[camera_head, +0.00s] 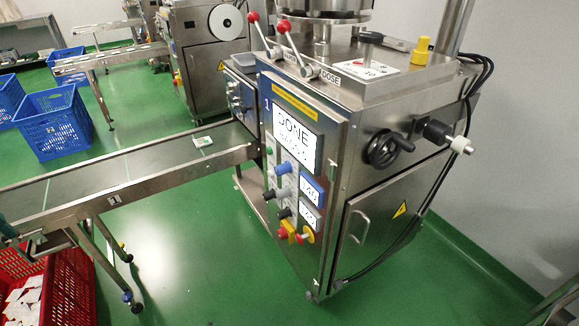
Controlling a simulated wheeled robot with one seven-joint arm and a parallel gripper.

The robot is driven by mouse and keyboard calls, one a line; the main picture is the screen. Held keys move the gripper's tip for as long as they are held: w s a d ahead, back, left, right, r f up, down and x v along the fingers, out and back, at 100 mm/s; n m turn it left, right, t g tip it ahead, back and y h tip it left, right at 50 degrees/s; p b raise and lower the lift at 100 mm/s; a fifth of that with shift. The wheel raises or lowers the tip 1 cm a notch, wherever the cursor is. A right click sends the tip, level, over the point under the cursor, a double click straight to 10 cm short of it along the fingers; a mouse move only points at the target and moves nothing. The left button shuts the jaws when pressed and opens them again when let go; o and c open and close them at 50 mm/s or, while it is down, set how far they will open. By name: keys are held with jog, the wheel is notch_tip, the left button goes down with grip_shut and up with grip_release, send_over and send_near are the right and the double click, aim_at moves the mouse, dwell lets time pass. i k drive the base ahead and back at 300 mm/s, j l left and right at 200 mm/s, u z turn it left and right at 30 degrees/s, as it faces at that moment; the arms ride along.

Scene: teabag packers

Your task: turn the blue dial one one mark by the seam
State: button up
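The blue dial (284,168) is a small round knob on the front control panel of the steel packing machine (335,130). It sits under the white screen (298,137), which reads "DONE" with smaller unreadable text below. Just right of the dial is a blue-framed number display (312,190). The dial's marks and pointer are too small to read. My gripper is not in view.
Other panel controls are a grey-black knob (272,193), a dark knob (285,213) and a red-and-yellow stop switch (296,234). Red-tipped levers (283,26) rise above. A conveyor (120,185) runs left. Green floor before the panel is clear.

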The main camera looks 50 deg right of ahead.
aim_at(283, 168)
jog(key=z, duration=1.05)
